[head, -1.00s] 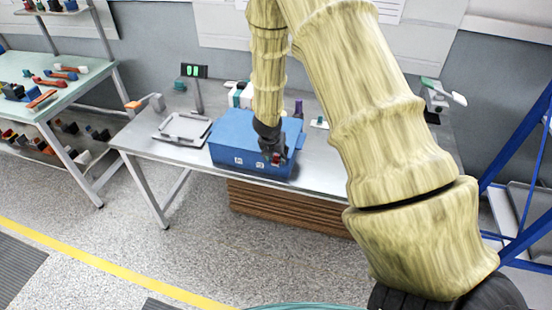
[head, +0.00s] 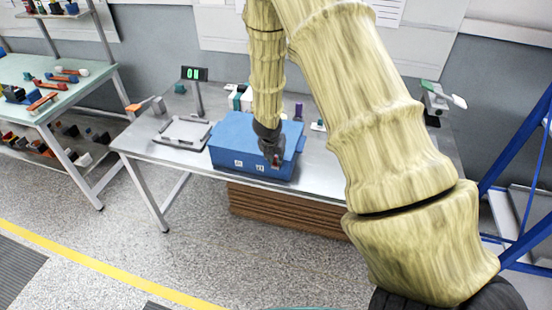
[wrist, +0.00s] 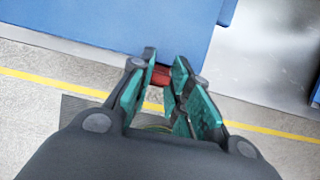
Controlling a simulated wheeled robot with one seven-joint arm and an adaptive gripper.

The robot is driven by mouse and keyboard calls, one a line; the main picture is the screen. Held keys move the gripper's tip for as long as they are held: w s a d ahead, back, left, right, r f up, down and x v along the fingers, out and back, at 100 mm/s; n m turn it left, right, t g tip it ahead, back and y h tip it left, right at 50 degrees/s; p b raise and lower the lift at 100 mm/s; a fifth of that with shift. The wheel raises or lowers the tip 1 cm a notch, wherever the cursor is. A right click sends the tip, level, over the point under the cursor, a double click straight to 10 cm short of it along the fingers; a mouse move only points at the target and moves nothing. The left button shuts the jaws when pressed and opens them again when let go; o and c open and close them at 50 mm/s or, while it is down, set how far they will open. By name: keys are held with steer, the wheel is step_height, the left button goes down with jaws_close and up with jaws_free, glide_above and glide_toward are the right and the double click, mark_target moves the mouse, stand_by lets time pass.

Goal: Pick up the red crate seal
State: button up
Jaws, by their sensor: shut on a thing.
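The red crate seal (wrist: 160,75) is a small red piece between the fingertips of my gripper (wrist: 164,66) in the wrist view. The teal finger pads are close together with the seal between them, and they partly hide it. The blue crate (head: 228,140) stands on the metal bench, and its blue surface also fills the upper part of the wrist view (wrist: 110,25). In the head view my gripper (head: 274,163) points down at the crate's front side, right of its two white labels. I cannot tell whether the seal still touches the crate.
The metal bench (head: 140,140) also bears a grey tray-like device (head: 184,132) and a green-lit display (head: 194,73) on a post. Several small items stand behind the crate. Brown stacked material (head: 290,208) lies under the bench. The floor in front is open.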

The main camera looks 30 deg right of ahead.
mark_target(275, 164)
steer(key=shift+a+r, duration=0.1)
steer(key=shift+r, duration=1.5)
steer(key=s+a+r+b, duration=0.1)
steer(key=s+a+b, duration=0.8)
steer(key=s+a, duration=0.2)
steer(key=shift+s+r, duration=0.15)
steer(key=shift+w+f+m, duration=0.2)
steer(key=shift+w+m, duration=0.1)
steer(key=shift+m, duration=0.2)
